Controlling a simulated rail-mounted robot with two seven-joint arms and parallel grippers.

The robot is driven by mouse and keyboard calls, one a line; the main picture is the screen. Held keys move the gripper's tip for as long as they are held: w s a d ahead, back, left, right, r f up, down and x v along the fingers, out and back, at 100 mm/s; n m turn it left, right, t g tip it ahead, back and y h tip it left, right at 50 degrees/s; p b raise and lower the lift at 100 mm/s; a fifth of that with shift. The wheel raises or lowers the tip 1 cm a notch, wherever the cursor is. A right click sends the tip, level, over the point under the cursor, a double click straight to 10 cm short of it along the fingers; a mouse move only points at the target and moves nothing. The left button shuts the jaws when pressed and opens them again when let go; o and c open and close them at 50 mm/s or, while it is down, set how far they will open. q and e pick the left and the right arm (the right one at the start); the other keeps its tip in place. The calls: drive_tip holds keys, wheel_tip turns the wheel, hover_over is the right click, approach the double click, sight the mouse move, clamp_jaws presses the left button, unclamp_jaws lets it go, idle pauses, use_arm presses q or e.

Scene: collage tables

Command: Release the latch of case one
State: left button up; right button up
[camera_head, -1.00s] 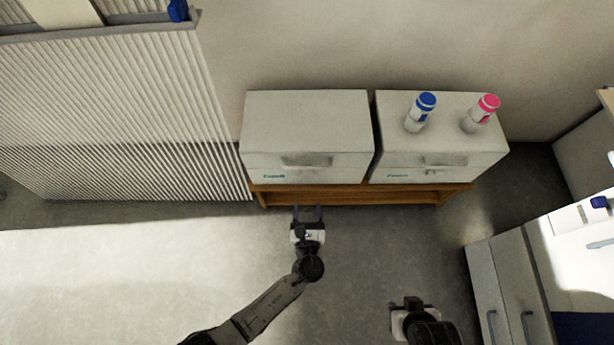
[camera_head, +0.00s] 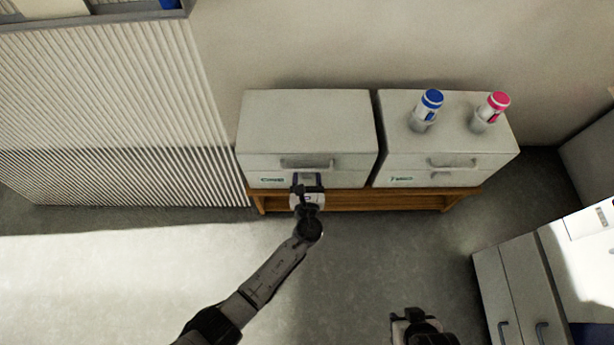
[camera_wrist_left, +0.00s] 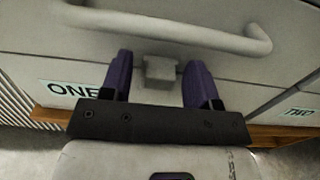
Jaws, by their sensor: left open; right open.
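Case one (camera_head: 310,125) is a pale grey box on the left of a low wooden stand, with a green "ONE" label (camera_wrist_left: 68,93). A bar handle (camera_head: 306,164) runs across its front; it also shows in the left wrist view (camera_wrist_left: 165,27). Below the handle is a small grey latch block (camera_wrist_left: 159,72). My left gripper (camera_head: 306,181) is open at the front of case one, and its purple fingers (camera_wrist_left: 158,80) stand either side of the latch, apart from it. The latch is hidden in the head view. My right gripper (camera_head: 412,318) is low in the picture, away from the cases.
Case two (camera_head: 455,150) stands to the right with a narrow gap between. A blue-capped bottle (camera_head: 427,110) and a pink-capped bottle (camera_head: 490,112) stand on it. The wooden stand (camera_head: 400,199) carries both cases. A white cabinet (camera_head: 525,285) is at the lower right.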

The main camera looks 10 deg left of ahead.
sight(307, 178)
use_arm(q)
drive_tip(key=c, duration=0.8)
drive_tip(key=shift+s, duration=0.1)
drive_tip(key=shift+s+d+f+t+y, duration=0.15)
drive_tip(key=shift+s+f+t, duration=0.25)
drive_tip(key=shift+t, duration=0.65)
drive_tip(key=shift+s+d+f+t+y, duration=0.1)
drive_tip(key=shift+s+f+t+y, duration=0.25)
drive_tip(key=shift+t, duration=0.75)
drive_tip(key=shift+s+d+f+t, duration=0.1)
drive_tip(key=shift+s+f+t, duration=0.35)
drive_tip(key=shift+t, duration=0.6)
drive_tip(key=shift+s+t, duration=0.2)
drive_tip(key=shift+t, duration=0.1)
drive_tip(key=shift+r, duration=0.1)
